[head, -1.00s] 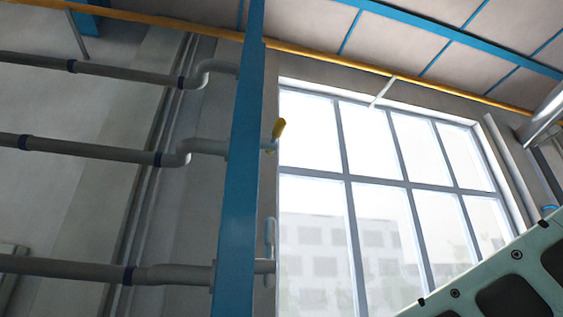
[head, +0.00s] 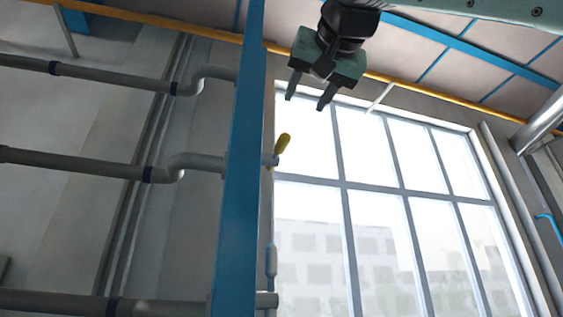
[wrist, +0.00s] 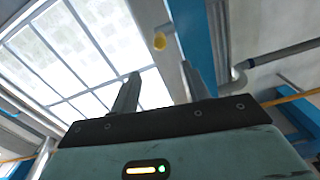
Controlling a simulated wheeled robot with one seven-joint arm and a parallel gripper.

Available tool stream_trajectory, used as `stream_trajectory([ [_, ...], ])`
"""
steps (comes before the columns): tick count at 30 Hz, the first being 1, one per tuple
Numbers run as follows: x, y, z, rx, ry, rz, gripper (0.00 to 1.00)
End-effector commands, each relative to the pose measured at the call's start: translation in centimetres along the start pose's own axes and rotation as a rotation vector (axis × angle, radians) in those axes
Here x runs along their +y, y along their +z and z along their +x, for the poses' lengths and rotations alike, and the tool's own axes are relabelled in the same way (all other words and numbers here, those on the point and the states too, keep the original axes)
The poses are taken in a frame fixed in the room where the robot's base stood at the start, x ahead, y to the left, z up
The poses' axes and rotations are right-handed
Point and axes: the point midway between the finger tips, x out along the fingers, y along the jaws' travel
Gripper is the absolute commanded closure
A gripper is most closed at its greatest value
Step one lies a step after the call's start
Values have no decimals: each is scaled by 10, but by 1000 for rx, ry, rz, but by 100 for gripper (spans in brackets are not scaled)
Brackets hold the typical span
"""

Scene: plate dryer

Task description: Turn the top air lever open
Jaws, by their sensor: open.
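A yellow lever handle (head: 283,144) sticks up and to the right from a short pipe end beside the blue post, at the level of the middle pipe. In the wrist view the yellow lever (wrist: 159,41) shows small, beyond and between the fingertips. My gripper (head: 306,103) is above and to the right of the lever in the head view, fingers pointing down. It is open and empty, apart from the lever. In the wrist view its two fingers (wrist: 157,76) stand spread. I cannot tell from these views how far off the lever is in depth.
A tall blue post (head: 238,190) stands just left of the lever. Several grey pipes (head: 100,165) run behind it to the left. A grey-blue fitting (head: 271,262) is on the lower pipe end. A large window (head: 395,205) fills the right.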

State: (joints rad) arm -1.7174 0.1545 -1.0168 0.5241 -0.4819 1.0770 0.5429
Motion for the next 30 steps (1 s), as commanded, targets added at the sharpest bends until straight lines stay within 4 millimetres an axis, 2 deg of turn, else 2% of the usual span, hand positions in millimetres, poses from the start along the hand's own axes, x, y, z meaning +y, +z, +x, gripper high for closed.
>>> stream_trajectory([
  [5,0,-4,23,-1,3,-2,54],
  [12,0,-7,72,-2,4,-3,54],
  [21,0,-7,125,-1,4,-3,54],
  [30,0,-4,161,0,2,-1,54],
])
